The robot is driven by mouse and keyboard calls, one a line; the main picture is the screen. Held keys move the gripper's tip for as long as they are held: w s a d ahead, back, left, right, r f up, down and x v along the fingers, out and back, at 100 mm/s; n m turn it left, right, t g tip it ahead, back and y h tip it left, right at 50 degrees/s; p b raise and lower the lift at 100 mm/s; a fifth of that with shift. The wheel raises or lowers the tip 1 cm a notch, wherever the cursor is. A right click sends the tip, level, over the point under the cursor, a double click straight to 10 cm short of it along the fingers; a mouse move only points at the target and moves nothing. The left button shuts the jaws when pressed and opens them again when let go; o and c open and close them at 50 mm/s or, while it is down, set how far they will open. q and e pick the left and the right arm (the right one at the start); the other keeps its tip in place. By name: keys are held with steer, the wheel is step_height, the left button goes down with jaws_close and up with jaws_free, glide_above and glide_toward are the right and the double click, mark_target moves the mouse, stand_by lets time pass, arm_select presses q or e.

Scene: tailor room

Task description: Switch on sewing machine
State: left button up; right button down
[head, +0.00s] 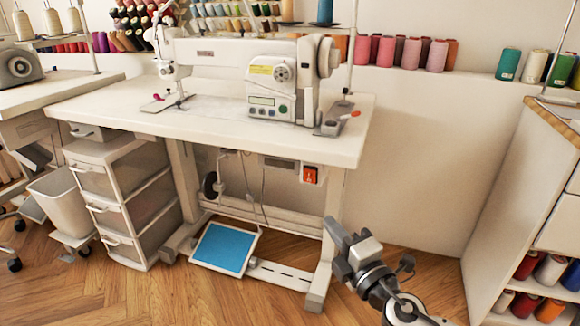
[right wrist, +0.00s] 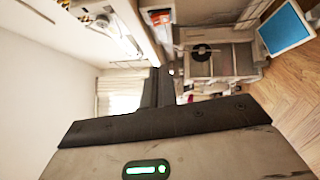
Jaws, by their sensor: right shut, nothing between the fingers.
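The white sewing machine (head: 245,75) stands on a white table (head: 215,125) in the head view. Its switch (head: 310,174), a small red-orange box, hangs under the table's front edge at the right. The switch also shows near the top of the right wrist view (right wrist: 161,18). I cannot tell its on or off position. My right gripper (head: 333,225) is shut and empty, below and a little right of the switch, apart from it. Its dark fingers also show in the right wrist view (right wrist: 155,88). My left gripper is out of view.
A table leg (head: 328,245) stands close left of my right gripper. A blue pedal (head: 222,248) lies low under the table. A drawer unit (head: 125,195) is at the left, and a shelf with thread spools (head: 525,200) is at the right. The wall gap between is clear.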

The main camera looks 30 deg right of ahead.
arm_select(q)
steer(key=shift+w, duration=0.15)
arm_select(e)
steer(key=shift+w+r, duration=0.1)
steer(key=shift+w, duration=0.1)
steer(key=p, duration=0.2)
glide_toward(304, 172)
steer(key=w+a, duration=0.2)
steer(key=w, duration=0.1)
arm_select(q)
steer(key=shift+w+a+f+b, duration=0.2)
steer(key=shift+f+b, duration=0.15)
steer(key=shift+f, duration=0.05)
arm_select(e)
steer(key=w+d, duration=0.2)
steer(key=shift+w+d+r, duration=0.25)
steer(key=shift+w, duration=0.1)
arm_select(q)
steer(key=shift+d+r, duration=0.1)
